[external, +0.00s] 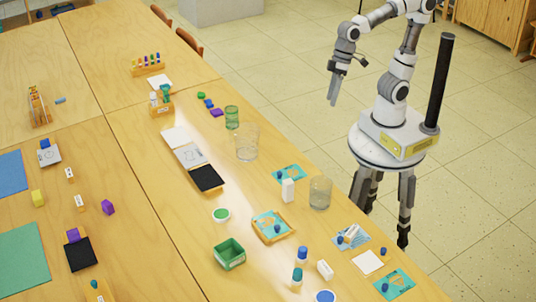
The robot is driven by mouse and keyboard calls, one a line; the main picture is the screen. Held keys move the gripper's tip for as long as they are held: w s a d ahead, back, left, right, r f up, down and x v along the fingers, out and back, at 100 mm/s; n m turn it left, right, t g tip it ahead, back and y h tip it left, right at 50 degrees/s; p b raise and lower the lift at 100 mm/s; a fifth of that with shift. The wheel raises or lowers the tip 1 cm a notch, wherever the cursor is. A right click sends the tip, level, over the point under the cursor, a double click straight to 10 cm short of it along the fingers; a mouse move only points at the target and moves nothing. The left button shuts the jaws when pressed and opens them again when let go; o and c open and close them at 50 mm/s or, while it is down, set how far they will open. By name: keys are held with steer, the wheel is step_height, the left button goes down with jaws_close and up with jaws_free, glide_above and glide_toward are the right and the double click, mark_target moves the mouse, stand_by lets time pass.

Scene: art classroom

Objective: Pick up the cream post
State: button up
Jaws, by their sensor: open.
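An upright cream-white block (288,190) stands at the edge of a teal card, left of a clear glass; it looks most like the post. A second pale block (325,270) sits near the front, right of blue-topped bottles. A pale cylinder (351,232) lies on a blue card. I cannot tell for certain which is the cream post. My gripper (333,104) is open and empty, pointing down beyond the table's right edge, well apart from all three. The gap between its fingers is hard to see at this angle.
Clear glasses (320,193) (247,144) and a green glass (232,117) stand on the table. A green box (229,254), a wooden tray (259,234) and blue-topped bottles (297,277) crowd the front. Bare wood (150,190) lies left of the dark panel.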

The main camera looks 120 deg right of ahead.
steer(key=w+f+m+g+y, duration=0.15)
steer(key=w+f+m, duration=0.25)
steer(key=w+m, duration=0.55)
steer(key=m+g+y+p, duration=0.2)
steer(key=m, duration=0.2)
glide_toward(290, 196)
steer(key=b+x, duration=0.3)
steer(key=x, duration=0.1)
steer(key=shift+a, duration=0.25)
steer(key=x, duration=0.1)
steer(key=b+x, duration=0.1)
steer(key=x, duration=0.3)
steer(key=shift+d+f+b, duration=0.2)
steer(key=shift+d+b, duration=0.05)
steer(key=shift+b, duration=0.05)
steer(key=shift+r, duration=0.1)
jaws_close()
